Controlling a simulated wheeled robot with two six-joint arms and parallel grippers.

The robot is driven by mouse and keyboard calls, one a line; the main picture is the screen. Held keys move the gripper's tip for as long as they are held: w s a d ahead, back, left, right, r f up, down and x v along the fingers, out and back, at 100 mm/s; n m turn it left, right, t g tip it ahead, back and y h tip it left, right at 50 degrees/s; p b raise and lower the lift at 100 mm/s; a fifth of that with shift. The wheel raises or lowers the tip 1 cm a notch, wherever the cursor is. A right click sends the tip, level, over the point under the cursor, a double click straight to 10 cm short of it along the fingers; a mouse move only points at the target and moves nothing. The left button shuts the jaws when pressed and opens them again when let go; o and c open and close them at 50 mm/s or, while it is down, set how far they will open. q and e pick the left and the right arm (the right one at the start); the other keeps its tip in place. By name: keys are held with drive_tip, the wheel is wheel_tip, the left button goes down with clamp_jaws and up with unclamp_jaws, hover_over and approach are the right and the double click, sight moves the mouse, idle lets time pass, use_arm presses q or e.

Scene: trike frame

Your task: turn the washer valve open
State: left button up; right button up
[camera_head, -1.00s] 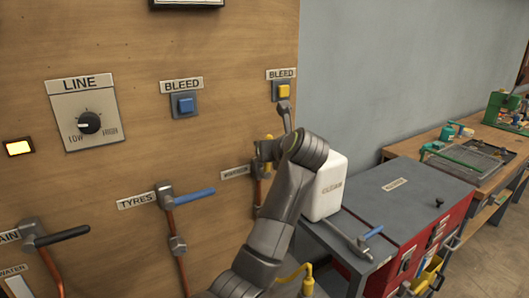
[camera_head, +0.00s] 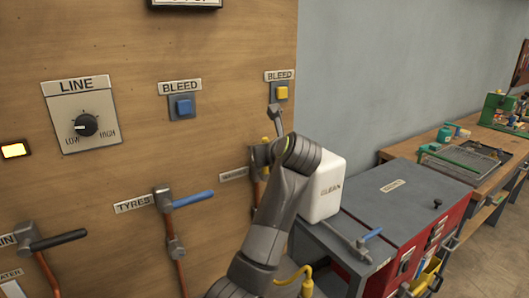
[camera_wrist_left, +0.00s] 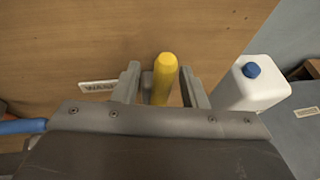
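The washer valve has a yellow handle (camera_wrist_left: 165,80), seen between my left gripper's fingers in the left wrist view. My left gripper (camera_wrist_left: 162,86) is open around it, with a visible gap on the handle's left; the right finger is close to it and contact cannot be told. In the head view the left gripper (camera_head: 268,136) is at the wooden panel, beside the washer label (camera_head: 234,174). My wrist hides most of the valve there, so its handle's angle is unclear. The washer pipe (camera_head: 258,192) runs down below. My right gripper is not in view.
The tyres valve with its blue handle (camera_head: 193,199) is left of the washer valve. A yellow bleed button (camera_head: 281,93) is above. A white jug (camera_head: 325,190) stands close right of my wrist, on a grey cabinet (camera_head: 405,205). The blue bleed button (camera_head: 184,106) is up left.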

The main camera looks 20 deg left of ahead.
use_arm(q)
drive_tip(key=shift+s+d+r, duration=0.1)
drive_tip(key=shift+s+d, duration=0.25)
drive_tip(key=b+v, duration=0.6)
drive_tip(key=v, duration=1)
drive_tip(key=shift+r, duration=0.25)
drive_tip(key=shift+s, duration=0.2)
